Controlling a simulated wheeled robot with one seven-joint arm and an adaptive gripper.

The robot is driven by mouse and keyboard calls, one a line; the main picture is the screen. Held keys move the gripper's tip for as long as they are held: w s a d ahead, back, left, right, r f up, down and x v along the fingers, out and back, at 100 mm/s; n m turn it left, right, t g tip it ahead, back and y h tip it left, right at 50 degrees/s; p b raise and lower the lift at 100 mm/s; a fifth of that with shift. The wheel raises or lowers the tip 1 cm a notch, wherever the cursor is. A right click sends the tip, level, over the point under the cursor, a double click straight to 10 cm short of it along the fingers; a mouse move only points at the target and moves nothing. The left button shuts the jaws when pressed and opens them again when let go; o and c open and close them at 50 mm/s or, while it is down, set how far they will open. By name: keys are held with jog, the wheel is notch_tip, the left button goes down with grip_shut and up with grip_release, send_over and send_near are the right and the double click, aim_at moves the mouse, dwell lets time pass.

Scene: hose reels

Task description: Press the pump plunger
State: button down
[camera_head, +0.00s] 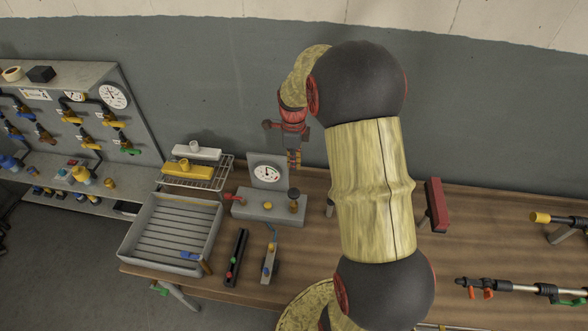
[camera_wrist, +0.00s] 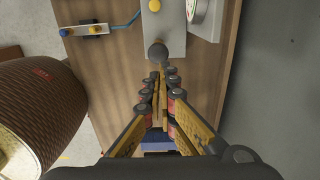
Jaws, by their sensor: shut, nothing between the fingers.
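The pump is a grey box (camera_head: 262,208) on the wooden bench, with a round white gauge (camera_head: 267,173) behind it and a yellow button on top. Its plunger (camera_head: 294,193) has a dark round knob on a brass-coloured stem at the box's right end. In the wrist view the knob (camera_wrist: 158,52) shows just beyond my fingertips, at the near end of the grey box (camera_wrist: 172,28). My gripper (camera_head: 294,164) is shut and empty, its fingers pointing down above the knob, with a visible gap in the head view. The wrist view shows the fingertips (camera_wrist: 159,80) together.
A grey ribbed tray (camera_head: 172,232) and a wire rack stand left of the pump. A black bar (camera_head: 236,258) and a small grey valve block (camera_head: 269,264) lie in front. A red block (camera_head: 436,204) is to the right. My arm hides part of the bench.

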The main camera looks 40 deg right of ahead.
aim_at(294, 191)
notch_tip(294, 191, down, 12)
jog(key=shift+f+p, duration=0.15)
jog(key=shift+p, duration=0.65)
notch_tip(294, 191, down, 5)
jog(key=b, duration=0.3)
jog(key=shift+r, duration=0.2)
jog(key=shift+d+r, duration=0.1)
jog(key=shift+r, duration=0.25)
notch_tip(294, 191, up, 13)
jog(key=shift+r+p, duration=0.2)
jog(key=shift+p, duration=0.2)
